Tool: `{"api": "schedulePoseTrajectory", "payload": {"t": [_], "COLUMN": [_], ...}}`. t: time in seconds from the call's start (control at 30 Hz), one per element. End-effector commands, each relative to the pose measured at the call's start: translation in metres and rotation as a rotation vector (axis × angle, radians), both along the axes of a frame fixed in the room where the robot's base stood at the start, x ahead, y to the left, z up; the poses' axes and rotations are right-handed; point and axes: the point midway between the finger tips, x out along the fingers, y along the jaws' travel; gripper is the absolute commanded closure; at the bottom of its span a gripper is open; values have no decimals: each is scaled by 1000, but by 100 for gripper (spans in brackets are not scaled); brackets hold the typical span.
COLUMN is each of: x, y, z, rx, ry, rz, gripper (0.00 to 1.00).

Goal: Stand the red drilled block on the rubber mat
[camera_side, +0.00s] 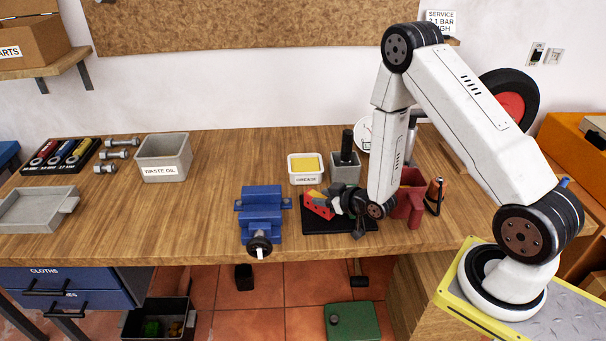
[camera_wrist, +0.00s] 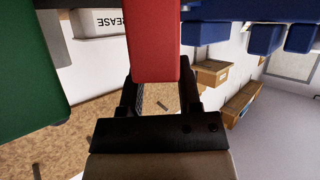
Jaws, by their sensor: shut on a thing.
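The red drilled block (camera_side: 317,206) is held tilted at the left part of the black rubber mat (camera_side: 341,227) in the side view. I cannot tell whether its lower edge touches the mat. My gripper (camera_side: 334,203) reaches it from the right, lying low over the mat, and is shut on the block. In the wrist view the red block (camera_wrist: 153,42) fills the space between the fingers of my gripper (camera_wrist: 155,82). Its holes cannot be made out clearly, and the fingers hide part of it.
A blue vise (camera_side: 262,203) stands just left of the mat. A dark red holder (camera_side: 411,202) stands close on its right. Behind are a labelled tub with yellow contents (camera_side: 306,166) and a grey box (camera_side: 345,173).

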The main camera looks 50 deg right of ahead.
Motion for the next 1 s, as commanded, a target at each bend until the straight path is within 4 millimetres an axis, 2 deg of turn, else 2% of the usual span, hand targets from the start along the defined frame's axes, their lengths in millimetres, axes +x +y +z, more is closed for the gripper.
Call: {"api": "schedulePoseTrajectory", "payload": {"t": [0.2, 0.23, 0.3, 0.33, 0.8, 1.0], "x": [1, 0, 0, 0, 0, -13], "y": [0, 0, 0, 0, 0, 0], "z": [-2, -3, -2, -2, 0, 6], "rx": [0, 0, 0, 0, 0, 1], "ry": [-2, 0, 0, 0, 0, 1], "rz": [0, 0, 0, 0, 0, -1], "gripper": [100, 50, 28, 21, 21, 21]}}
